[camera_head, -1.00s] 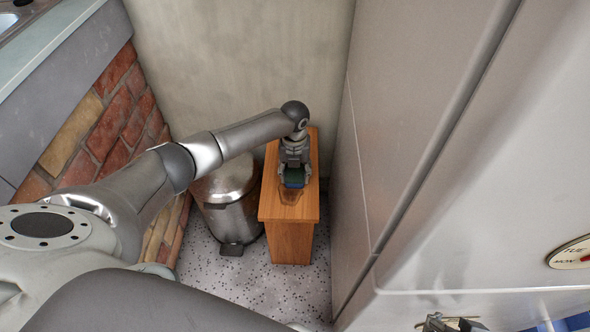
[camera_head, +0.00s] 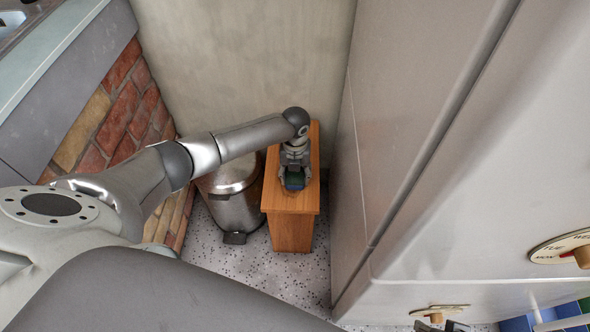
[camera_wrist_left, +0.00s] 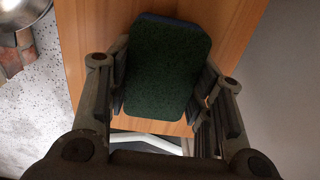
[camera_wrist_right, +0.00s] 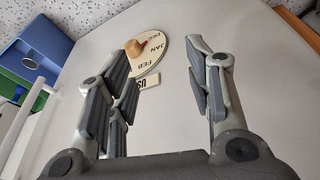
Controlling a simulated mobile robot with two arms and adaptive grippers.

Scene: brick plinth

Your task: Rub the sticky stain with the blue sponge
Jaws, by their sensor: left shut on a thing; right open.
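The sponge (camera_head: 294,181) is in my left gripper (camera_head: 294,176), over the front part of the wooden stand's top (camera_head: 304,203). In the left wrist view the sponge (camera_wrist_left: 167,68) shows a dark green face with a thin blue edge, held between both fingers (camera_wrist_left: 165,85). I cannot tell whether it touches the wood. A faint brownish patch (camera_head: 290,194) shows on the wood just in front of the sponge, partly hidden by it. My right gripper (camera_wrist_right: 165,90) is open and empty in front of a pale panel.
A metal pedal bin (camera_head: 233,200) stands left of the stand. A tall grey cabinet (camera_head: 400,130) rises close on the right. A brick plinth (camera_head: 120,115) is at left. A round calendar dial (camera_wrist_right: 150,52) is on the panel by my right gripper.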

